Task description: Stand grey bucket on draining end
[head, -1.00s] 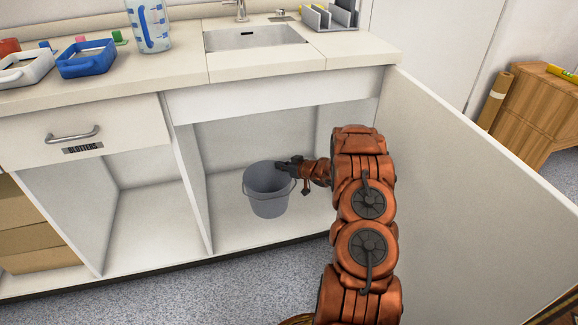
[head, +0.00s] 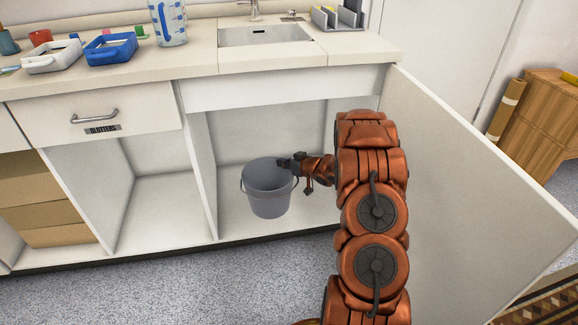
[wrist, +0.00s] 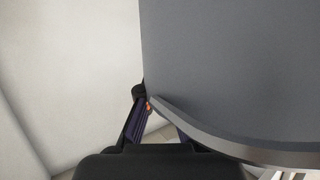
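The grey bucket (head: 268,195) is upright inside the open cabinet below the sink, near its front edge. I cannot tell whether its base touches the cabinet floor. My gripper (head: 287,163) is shut on the right side of its rim. In the wrist view the bucket (wrist: 235,70) fills the upper right, and the fingers (wrist: 160,118) straddle its rim, one partly hidden behind it. The counter stretch right of the sink (head: 362,47), probably the draining end, has bare room in front of a grey rack (head: 340,17).
An open cabinet door (head: 470,170) stands right of my arm. A partition (head: 203,175) stands close left of the bucket, and the counter front (head: 285,88) overhangs it. The sink (head: 265,34), a jug (head: 168,22) and trays (head: 110,47) are above. Grey floor lies in front.

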